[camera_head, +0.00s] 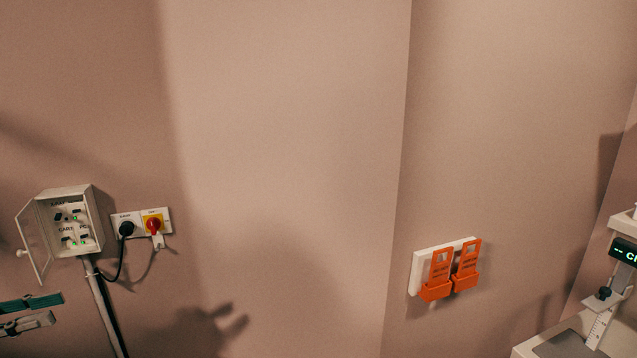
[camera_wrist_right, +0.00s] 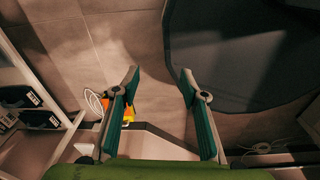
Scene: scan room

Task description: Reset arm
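My left gripper (camera_head: 58,308) reaches in at the lower left edge of the head view. Its two fingers lie one above the other with a gap between them, and nothing shows in the gap. It is below the open wall box. My right gripper (camera_wrist_right: 159,72) shows in the right wrist view with its two teal-padded fingers spread wide apart. It is open and empty, above a tiled floor (camera_wrist_right: 110,30). My right arm does not show in the head view.
A white wall box (camera_head: 72,222) stands open beside a socket with a black plug (camera_head: 126,229) and a red-yellow switch (camera_head: 153,224). Orange holders (camera_head: 452,270) hang on the right wall. A scale-like device (camera_head: 604,318) stands at far right. A dark rounded surface (camera_wrist_right: 245,50) lies beyond my right gripper.

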